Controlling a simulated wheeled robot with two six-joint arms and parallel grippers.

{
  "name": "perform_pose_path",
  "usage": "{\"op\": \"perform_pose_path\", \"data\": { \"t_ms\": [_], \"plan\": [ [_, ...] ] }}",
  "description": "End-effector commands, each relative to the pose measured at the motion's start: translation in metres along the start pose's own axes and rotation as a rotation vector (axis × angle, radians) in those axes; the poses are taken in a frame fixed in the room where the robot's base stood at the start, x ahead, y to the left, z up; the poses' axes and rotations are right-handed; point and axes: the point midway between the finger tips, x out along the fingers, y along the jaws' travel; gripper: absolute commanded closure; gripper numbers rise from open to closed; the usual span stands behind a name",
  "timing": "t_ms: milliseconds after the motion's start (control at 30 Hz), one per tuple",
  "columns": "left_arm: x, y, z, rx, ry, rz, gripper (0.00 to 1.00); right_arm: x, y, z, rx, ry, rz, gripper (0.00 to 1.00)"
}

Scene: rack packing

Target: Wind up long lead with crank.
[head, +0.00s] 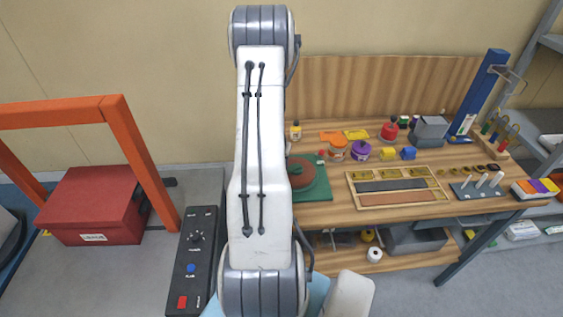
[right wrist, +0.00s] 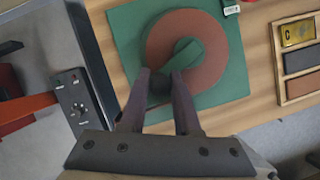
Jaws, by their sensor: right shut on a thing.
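The winder has a green base plate (right wrist: 130,45) and a round reddish-brown reel (right wrist: 212,55) with a green crank arm (right wrist: 186,57) across its centre. My right gripper (right wrist: 161,82) is shut on the dark crank handle (right wrist: 160,90) at the arm's lower-left end. In the head view the reel (head: 303,172) and green base (head: 318,190) sit at the table's left end, partly hidden by my arm. The long lead cannot be made out apart from the reel. My left gripper is not in view.
A wooden tray (head: 440,197) with coloured bars lies right of the winder. Orange (head: 338,148) and purple (head: 361,150) round containers stand behind it. A black control box (head: 192,262), an orange frame (head: 135,150) and a red box (head: 95,205) stand left of the table.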

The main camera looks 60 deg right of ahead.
Motion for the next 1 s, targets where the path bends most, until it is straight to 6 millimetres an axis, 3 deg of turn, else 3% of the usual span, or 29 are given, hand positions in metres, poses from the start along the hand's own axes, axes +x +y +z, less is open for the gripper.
{"op": "perform_pose_path", "data": {
  "t_ms": [100, 400, 1000],
  "plan": [
    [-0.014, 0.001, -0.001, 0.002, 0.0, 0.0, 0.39, -0.003, 0.004, 0.007, 0.074, -0.005, -0.032, 1.0],
    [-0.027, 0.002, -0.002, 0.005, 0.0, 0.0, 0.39, 0.002, 0.009, 0.014, 0.201, -0.006, -0.083, 1.0],
    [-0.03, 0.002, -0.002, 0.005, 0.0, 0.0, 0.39, 0.004, 0.01, 0.015, 0.237, -0.006, -0.099, 1.0]
  ]
}}
